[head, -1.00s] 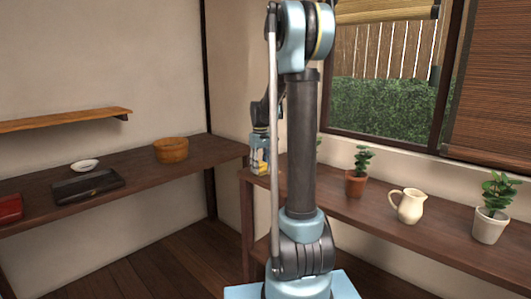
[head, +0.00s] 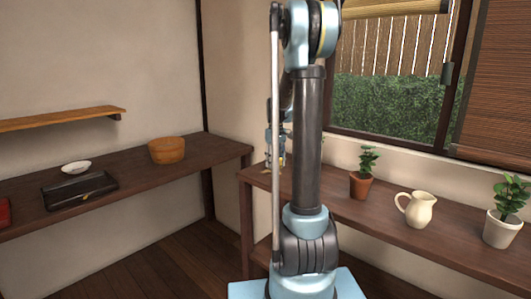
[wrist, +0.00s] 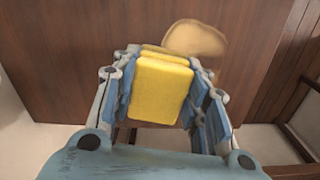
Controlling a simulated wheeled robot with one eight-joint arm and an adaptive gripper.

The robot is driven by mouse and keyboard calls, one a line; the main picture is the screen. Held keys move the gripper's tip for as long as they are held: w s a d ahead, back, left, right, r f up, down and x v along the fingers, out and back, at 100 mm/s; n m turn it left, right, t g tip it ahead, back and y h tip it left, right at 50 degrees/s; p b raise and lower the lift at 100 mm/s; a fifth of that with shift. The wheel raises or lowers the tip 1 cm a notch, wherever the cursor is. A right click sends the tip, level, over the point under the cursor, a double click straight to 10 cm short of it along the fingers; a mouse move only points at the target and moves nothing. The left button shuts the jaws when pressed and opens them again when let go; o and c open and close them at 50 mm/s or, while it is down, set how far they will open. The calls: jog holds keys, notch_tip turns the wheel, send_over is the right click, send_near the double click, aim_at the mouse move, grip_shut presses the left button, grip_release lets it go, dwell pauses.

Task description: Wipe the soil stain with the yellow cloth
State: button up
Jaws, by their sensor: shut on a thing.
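The yellow cloth (wrist: 160,90) is a folded block held between the fingers of my gripper (wrist: 158,75) in the wrist view. My gripper is shut on it, above a brown wooden surface. A tan, rounded patch (wrist: 195,40), which looks like the soil stain, lies on the wood just beyond the cloth, partly hidden behind it. In the head view my gripper (head: 275,160) is mostly behind my arm, near the left end of the window shelf.
The window shelf (head: 385,222) holds a plant in a terracotta pot (head: 361,185), a cream jug (head: 416,209) and a plant in a white pot (head: 502,225). The left shelf (head: 130,180) holds a wooden bowl (head: 166,151), a white dish (head: 76,167) and a black box (head: 80,190).

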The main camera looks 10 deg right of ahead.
notch_tip(320, 180, up, 2)
jog(key=shift+a+r, duration=0.1)
jog(key=shift+r, duration=2.95)
